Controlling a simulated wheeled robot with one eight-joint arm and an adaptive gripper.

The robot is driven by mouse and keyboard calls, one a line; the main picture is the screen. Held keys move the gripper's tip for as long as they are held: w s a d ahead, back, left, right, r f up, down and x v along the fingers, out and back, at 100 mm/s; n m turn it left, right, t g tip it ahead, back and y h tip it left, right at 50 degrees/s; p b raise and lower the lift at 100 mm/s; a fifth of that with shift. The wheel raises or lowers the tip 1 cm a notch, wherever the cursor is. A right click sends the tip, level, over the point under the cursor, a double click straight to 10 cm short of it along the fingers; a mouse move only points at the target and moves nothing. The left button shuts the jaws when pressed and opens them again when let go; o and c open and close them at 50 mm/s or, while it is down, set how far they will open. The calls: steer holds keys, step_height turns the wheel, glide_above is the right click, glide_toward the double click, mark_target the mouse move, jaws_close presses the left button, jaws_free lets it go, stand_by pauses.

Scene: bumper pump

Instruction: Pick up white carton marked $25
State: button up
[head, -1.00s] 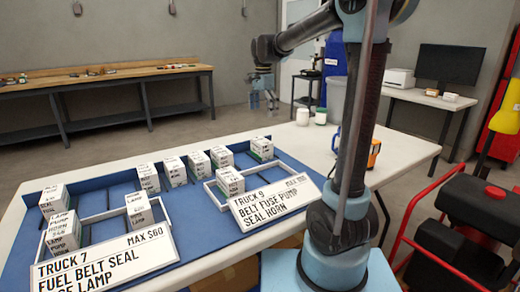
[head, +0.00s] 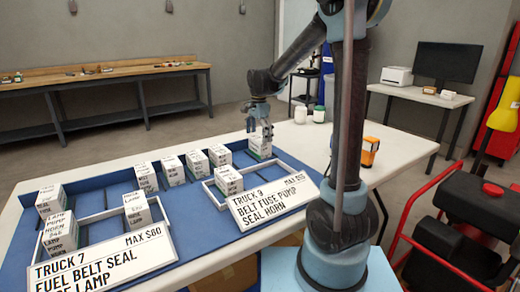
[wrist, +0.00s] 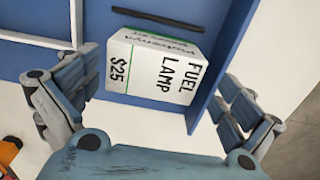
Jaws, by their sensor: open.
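The white carton (wrist: 150,68) marked FUEL LAMP $25 lies below my gripper in the wrist view, on the blue surface close to a raised blue edge. In the head view, this carton (head: 260,149) appears to be the one at the far right end of the back row, with its top partly covered by my gripper. My gripper (head: 259,124) is open and empty just above it. In the wrist view, the fingers (wrist: 148,100) are spread wide to either side of the carton. I cannot tell the exact height gap.
Several other white cartons stand to the left, the closest being a carton (head: 220,155) in the back row. A Truck 9 tray sign (head: 275,202) and a Truck 7 tray sign (head: 105,262) are in front. An orange object (head: 369,152) stands on the white table to the right.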

mark_target(260, 147)
steer(key=shift+s+d+f, duration=0.1)
steer(key=shift+d+f, duration=0.05)
steer(key=shift+f, duration=1.2)
steer(key=shift+s+d+f, duration=0.1)
steer(key=shift+f, duration=1.2)
steer(key=c, duration=1.2)
